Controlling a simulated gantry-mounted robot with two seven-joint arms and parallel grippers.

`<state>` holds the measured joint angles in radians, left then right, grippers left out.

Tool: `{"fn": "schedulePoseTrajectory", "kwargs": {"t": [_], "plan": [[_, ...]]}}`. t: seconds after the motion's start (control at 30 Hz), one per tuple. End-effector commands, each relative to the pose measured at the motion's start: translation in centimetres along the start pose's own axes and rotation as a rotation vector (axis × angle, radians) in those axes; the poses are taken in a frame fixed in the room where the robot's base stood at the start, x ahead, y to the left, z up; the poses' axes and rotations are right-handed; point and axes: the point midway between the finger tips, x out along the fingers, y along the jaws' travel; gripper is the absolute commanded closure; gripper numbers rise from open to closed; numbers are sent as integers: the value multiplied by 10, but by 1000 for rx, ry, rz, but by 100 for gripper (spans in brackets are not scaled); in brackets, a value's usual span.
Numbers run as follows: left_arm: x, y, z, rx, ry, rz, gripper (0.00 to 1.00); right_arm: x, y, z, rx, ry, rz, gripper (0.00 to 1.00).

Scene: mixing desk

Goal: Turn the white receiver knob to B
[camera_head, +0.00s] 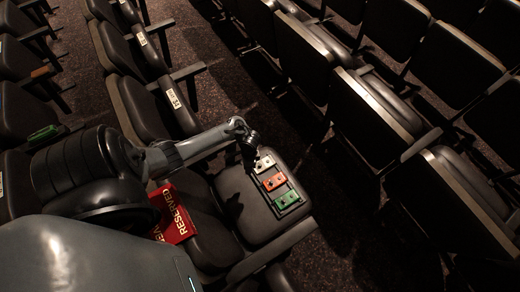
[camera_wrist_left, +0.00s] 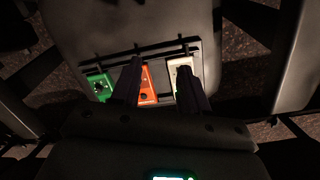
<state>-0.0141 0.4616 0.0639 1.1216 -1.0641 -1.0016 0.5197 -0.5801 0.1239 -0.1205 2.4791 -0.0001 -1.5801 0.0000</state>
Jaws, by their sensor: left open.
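The white receiver (camera_head: 264,164) is the farthest of three small boxes in a row on a dark seat. In the left wrist view the white receiver (camera_wrist_left: 182,66) stands at the right end of the row, partly covered by a finger. My left gripper (camera_head: 252,150) is just beside the white receiver in the head view. In the left wrist view its two fingers (camera_wrist_left: 160,80) are apart with nothing between them that I can see held. The knob and the letter marks are too small or hidden to read. My right gripper is not in view.
An orange box (camera_head: 274,181) and a green box (camera_head: 286,200) sit beside the white one on a dark rack. A red RESERVED sign (camera_head: 174,214) lies on the neighbouring seat. Rows of dark seats surround the spot, with a carpeted aisle (camera_head: 345,225) to the right.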

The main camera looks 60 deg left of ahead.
Motion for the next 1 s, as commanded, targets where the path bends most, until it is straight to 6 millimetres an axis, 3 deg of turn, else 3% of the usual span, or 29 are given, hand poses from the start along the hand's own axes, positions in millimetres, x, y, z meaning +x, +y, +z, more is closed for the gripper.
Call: {"fn": "schedulePoseTrajectory", "kwargs": {"t": [0.03, 0.2, 0.3, 0.57, 1.0], "plan": [[19, -17, -12, -10, 13, -16, 56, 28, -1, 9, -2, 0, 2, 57], [20, -46, -43, -20, 62, -58, 56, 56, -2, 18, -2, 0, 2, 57], [19, -54, -54, -20, 80, -70, 56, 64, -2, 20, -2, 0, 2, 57], [32, -58, -64, -20, 95, -75, 56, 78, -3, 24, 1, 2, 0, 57], [100, -63, -71, -20, 94, -76, 56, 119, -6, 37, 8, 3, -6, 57]]}}
